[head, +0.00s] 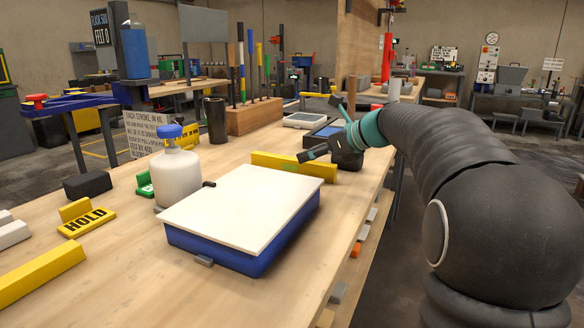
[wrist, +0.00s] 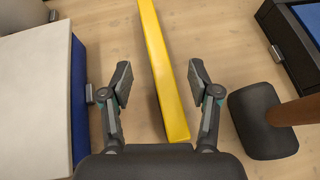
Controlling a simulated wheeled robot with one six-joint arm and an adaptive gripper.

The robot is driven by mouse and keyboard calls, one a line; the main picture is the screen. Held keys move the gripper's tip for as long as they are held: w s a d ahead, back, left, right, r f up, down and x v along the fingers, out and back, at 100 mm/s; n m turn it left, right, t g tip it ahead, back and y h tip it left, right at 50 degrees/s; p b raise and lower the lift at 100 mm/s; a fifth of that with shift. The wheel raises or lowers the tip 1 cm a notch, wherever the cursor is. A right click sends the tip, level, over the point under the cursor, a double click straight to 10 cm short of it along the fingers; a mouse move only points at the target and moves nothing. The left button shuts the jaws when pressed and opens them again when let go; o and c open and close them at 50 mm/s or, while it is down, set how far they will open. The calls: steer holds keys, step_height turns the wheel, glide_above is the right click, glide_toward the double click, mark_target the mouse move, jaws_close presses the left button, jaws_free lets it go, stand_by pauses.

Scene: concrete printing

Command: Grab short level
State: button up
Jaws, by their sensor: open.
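The short level looks to be the yellow bar (head: 294,167) standing on edge on the wooden bench, behind the blue box with the white lid. In the wrist view the yellow bar (wrist: 163,65) runs lengthwise between my fingers. My gripper (wrist: 160,75) is open, with one finger on each side of the bar and visible gaps to both. In the head view my gripper (head: 322,130) is over the bar's right end and hides part of it. A longer yellow bar (head: 38,275) lies at the bench's front left.
The blue box (head: 215,250) with a white lid (head: 245,205) is close to the bar. A dark block (wrist: 262,125) with a brown handle stands right of my gripper. A white bottle (head: 177,178) and a yellow HOLD sign (head: 88,222) are left.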

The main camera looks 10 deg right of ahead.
mark_target(295, 159)
steer(key=x, duration=0.5)
steer(key=shift+a, duration=0.15)
jaws_close()
